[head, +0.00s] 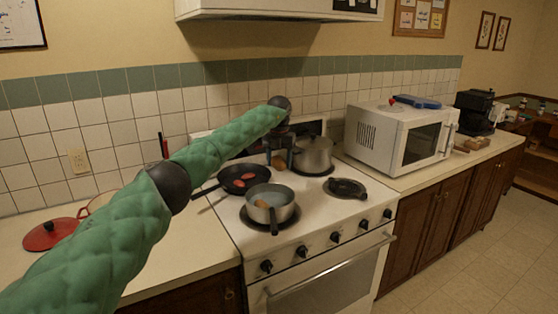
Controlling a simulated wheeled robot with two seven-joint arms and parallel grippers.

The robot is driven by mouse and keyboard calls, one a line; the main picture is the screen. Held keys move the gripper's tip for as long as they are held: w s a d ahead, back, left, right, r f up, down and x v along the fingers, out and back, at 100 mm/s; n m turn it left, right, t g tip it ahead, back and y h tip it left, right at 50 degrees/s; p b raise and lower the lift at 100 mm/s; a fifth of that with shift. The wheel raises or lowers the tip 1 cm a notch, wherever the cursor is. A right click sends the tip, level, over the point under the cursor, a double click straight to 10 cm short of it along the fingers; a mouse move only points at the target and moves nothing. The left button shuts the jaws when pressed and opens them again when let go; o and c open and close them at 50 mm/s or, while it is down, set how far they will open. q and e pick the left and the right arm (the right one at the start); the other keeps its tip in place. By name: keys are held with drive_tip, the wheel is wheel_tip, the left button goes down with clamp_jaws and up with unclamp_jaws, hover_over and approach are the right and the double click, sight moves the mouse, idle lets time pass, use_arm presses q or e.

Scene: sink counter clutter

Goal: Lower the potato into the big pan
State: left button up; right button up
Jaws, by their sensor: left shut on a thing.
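My left gripper (279,158) reaches over the back of the stove, pointing down. It is shut on a small brown potato (279,163), partly hidden between the fingers. The black frying pan (232,188), which looks like the big pan, sits on the back left of the stove with red pieces in it. The gripper and potato show to the right of this pan, between it and the lidded pot; their height above the stove is hard to tell. My right gripper is not in view.
A grey saucepan (282,197) with a brown item inside stands on the front left burner. A lidded steel pot (313,155) stands at the back right. A white microwave (390,135) is to the right, a red lid (50,235) to the left.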

use_arm(q)
wheel_tip(320, 180, down, 10)
drive_tip(key=b, duration=0.3)
drive_tip(key=shift+b, duration=0.4)
idle(1.5)
drive_tip(key=shift+f+b, duration=1.25)
drive_tip(key=shift+f, duration=1.6)
idle(2.5)
